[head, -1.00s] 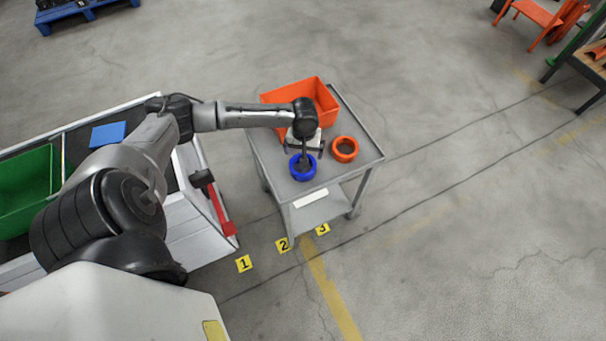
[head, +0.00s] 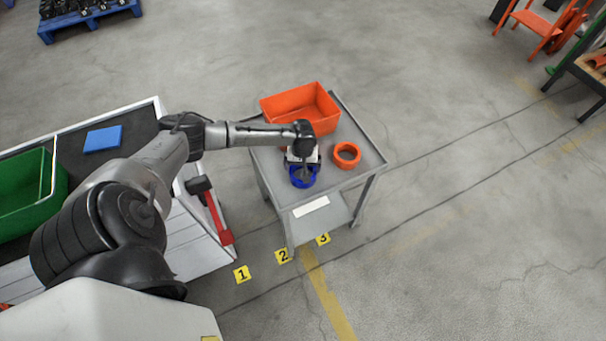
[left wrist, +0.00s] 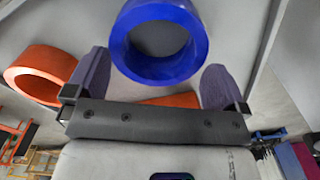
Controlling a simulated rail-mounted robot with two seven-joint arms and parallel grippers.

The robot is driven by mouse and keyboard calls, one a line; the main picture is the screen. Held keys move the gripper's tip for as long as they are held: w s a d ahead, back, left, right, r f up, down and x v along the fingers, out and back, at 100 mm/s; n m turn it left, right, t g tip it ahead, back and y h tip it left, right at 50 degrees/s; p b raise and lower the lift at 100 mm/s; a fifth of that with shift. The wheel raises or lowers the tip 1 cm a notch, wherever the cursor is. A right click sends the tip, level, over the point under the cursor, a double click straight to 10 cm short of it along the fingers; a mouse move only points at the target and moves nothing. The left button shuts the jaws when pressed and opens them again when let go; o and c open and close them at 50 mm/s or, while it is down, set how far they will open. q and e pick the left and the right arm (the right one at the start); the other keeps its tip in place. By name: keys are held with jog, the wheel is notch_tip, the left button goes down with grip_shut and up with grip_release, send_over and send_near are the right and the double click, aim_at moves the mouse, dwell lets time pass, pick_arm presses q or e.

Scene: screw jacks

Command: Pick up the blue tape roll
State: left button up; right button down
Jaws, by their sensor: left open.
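The blue tape roll (head: 304,184) lies flat near the front-left edge of the grey cart's top (head: 365,178). My left gripper (head: 303,172) points down right over it and hides part of the ring. In the left wrist view the blue roll (left wrist: 160,74) shows as a full ring in front of the open gripper (left wrist: 155,66). One finger is on each side of the roll's near part. I cannot tell whether the fingers touch it. My right gripper is not in view.
An orange tape roll (head: 347,165) lies to the right of the blue one; it also shows in the left wrist view (left wrist: 20,75). An orange bin (head: 300,113) stands behind on the cart. A green bin (head: 30,205) and a blue block (head: 103,138) are at the left.

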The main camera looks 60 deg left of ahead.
pick_arm(q)
notch_tip(320, 180, down, 4)
jog(key=shift+w+f+b, duration=0.1)
jog(key=shift+b, duration=0.45)
jog(key=shift+c, duration=0.4)
jog(key=c, duration=0.6)
jog(key=shift+o, duration=0.2)
